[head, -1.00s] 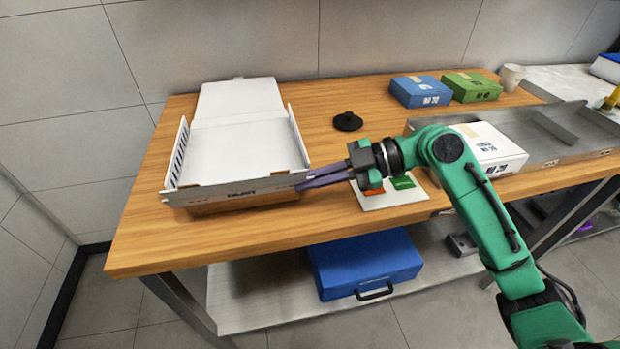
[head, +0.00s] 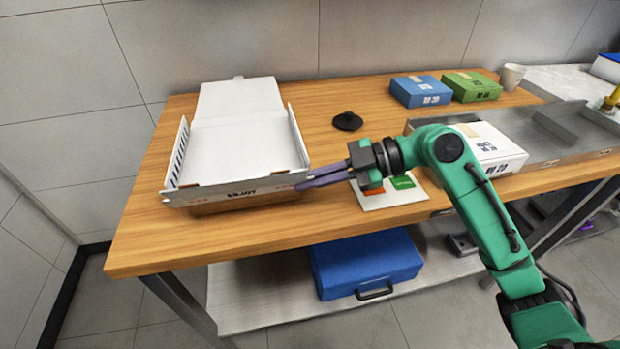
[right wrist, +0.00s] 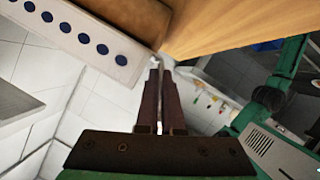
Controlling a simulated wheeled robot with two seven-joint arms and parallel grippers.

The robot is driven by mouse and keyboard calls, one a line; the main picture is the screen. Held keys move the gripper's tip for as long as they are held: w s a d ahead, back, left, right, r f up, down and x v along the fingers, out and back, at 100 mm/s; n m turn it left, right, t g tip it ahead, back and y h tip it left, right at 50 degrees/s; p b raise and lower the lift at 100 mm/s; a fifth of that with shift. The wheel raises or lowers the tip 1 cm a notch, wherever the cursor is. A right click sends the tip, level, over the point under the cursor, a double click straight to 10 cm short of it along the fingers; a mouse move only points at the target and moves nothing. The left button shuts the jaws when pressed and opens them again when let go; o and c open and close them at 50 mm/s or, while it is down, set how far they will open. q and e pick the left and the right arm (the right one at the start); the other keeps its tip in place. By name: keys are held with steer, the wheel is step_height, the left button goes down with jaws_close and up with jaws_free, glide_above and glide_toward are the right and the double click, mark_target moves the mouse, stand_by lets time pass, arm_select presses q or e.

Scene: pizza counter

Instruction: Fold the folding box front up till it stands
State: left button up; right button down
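The folding box (head: 238,140) lies open on the wooden counter, white inside, its lid (head: 238,97) leaning back at the rear. Its left and right sides stand up. The front panel (head: 215,192), with printed lettering, runs along the near edge; its exact tilt is hard to judge. My right gripper (head: 303,184) is at the right end of the front panel, its fingers pointing left. In the right wrist view its fingers (right wrist: 161,75) are close together with a narrow gap. A dotted white panel (right wrist: 85,35) shows beside the tips. Whether they grip the panel is unclear. My left gripper is out of view.
A black round object (head: 347,121) and a white board (head: 390,198) with coloured pieces lie right of the box. A metal tray (head: 575,157) holds a white box (head: 490,142). Blue (head: 420,91) and green (head: 471,87) boxes stand behind. The counter's left end is clear.

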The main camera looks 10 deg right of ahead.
stand_by(0.4)
steer(key=shift+w+r+m+p, duration=0.15)
steer(key=shift+r+m+p, duration=0.25)
steer(key=shift+p, duration=0.6)
steer(key=shift+f, duration=0.3)
steer(key=c, duration=1.3)
jaws_free()
steer(key=shift+d+b, duration=0.25)
steer(key=shift+b, duration=0.05)
steer(key=v, duration=0.4)
steer(key=b+v, duration=0.1)
steer(key=v, duration=0.4)
steer(key=b+v, duration=0.1)
steer(key=v, duration=0.4)
steer(key=shift+w+r, duration=0.25)
steer(key=shift+w, duration=0.05)
